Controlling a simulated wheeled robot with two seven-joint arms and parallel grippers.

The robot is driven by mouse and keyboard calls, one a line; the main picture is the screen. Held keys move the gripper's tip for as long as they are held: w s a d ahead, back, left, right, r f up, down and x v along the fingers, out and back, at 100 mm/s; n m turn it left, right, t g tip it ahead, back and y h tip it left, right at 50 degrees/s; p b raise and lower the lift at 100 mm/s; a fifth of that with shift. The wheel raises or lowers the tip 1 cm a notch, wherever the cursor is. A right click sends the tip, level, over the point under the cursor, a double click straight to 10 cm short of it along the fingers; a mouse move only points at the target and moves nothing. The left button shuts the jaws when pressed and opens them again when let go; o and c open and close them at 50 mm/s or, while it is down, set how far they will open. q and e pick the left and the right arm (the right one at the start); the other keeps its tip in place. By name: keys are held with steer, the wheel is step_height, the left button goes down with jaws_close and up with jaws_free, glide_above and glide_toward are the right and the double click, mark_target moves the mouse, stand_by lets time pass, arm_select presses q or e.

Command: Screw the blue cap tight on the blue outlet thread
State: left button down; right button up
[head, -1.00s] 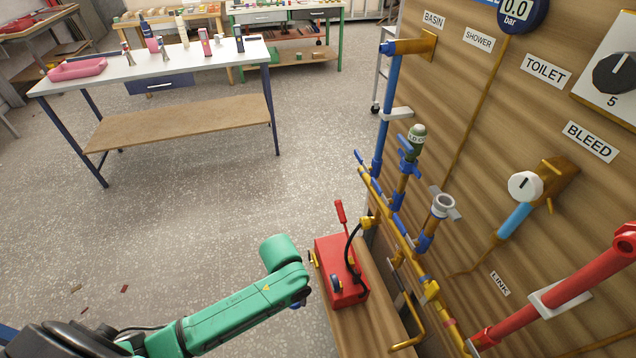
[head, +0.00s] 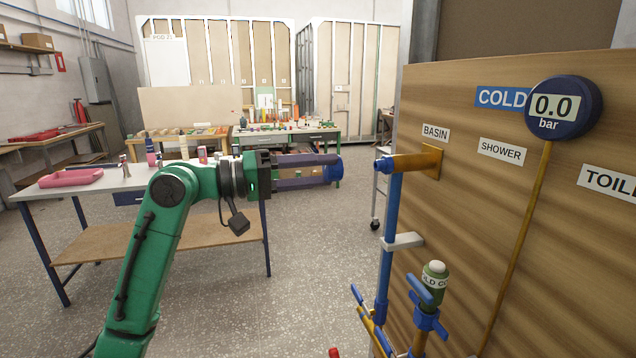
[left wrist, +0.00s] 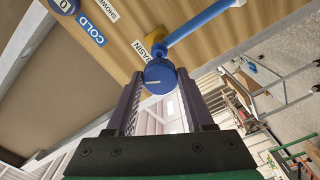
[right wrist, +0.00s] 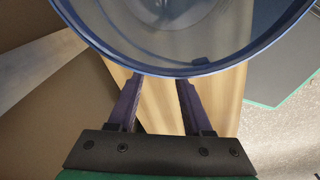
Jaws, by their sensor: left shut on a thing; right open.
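My left gripper (head: 325,170) is level in front of the board, shut on the blue cap (head: 335,172). In the left wrist view the cap (left wrist: 160,76) is round and sits between the fingertips. The blue outlet thread (head: 383,164) sticks out to the left from the brass fitting (head: 418,161) under the BASIN label. In the head view a gap shows between cap and thread, at nearly the same height.
A blue pipe (head: 389,240) drops from the outlet, with a grey clip (head: 403,241) beside it. The pressure gauge (head: 563,106) reads 0.0. A large blue-rimmed round thing (right wrist: 195,70) is close to my right gripper. Open floor lies left of the board.

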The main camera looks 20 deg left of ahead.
mark_target(376, 167)
arm_select(q)
steer(key=shift+s+r, duration=0.15)
steer(key=shift+s, duration=0.05)
steer(key=shift+f, duration=0.2)
steer(key=shift+d+r, duration=0.15)
steer(key=shift+d, duration=0.05)
steer(key=p+x, duration=0.3)
steer(key=x, duration=0.1)
steer(key=shift+w, duration=0.1)
steer(key=shift+w+d, duration=0.3)
steer(key=shift+d, duration=0.2)
steer(key=shift+w+d, duration=0.1)
steer(key=shift+p, duration=0.6)
stand_by(0.4)
steer(key=shift+p+x, duration=0.75)
steer(key=shift+x, duration=0.35)
